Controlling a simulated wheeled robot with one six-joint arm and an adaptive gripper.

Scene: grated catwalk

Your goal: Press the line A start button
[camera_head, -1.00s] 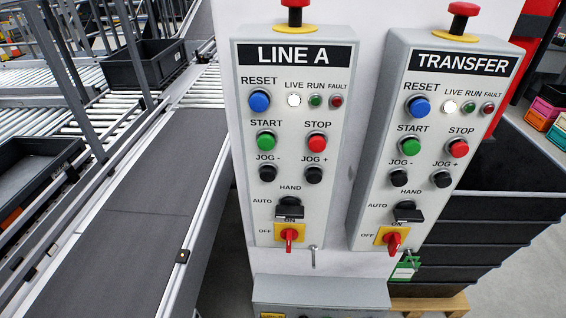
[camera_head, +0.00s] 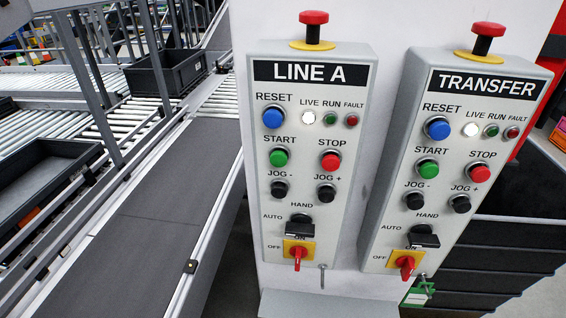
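The LINE A panel (camera_head: 310,75) is a light grey box on a white post. Its green START button (camera_head: 278,157) sits at the left, below the blue RESET button (camera_head: 272,118) and beside the red STOP button (camera_head: 331,161). The white LIVE lamp (camera_head: 308,118) looks lit; the green RUN lamp (camera_head: 330,118) and red FAULT lamp (camera_head: 352,120) look dark. A black selector (camera_head: 299,223) and a red ON/OFF handle (camera_head: 299,255) are lower down. A red mushroom button (camera_head: 313,20) tops the box. My gripper is not in view.
The similar TRANSFER panel (camera_head: 488,83) stands close on the right, with its own green START button (camera_head: 428,169). A dark conveyor belt (camera_head: 160,220) with metal rails runs on the left. Black crates (camera_head: 168,74) sit on rollers. Stacked black bins (camera_head: 500,240) stand behind at right.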

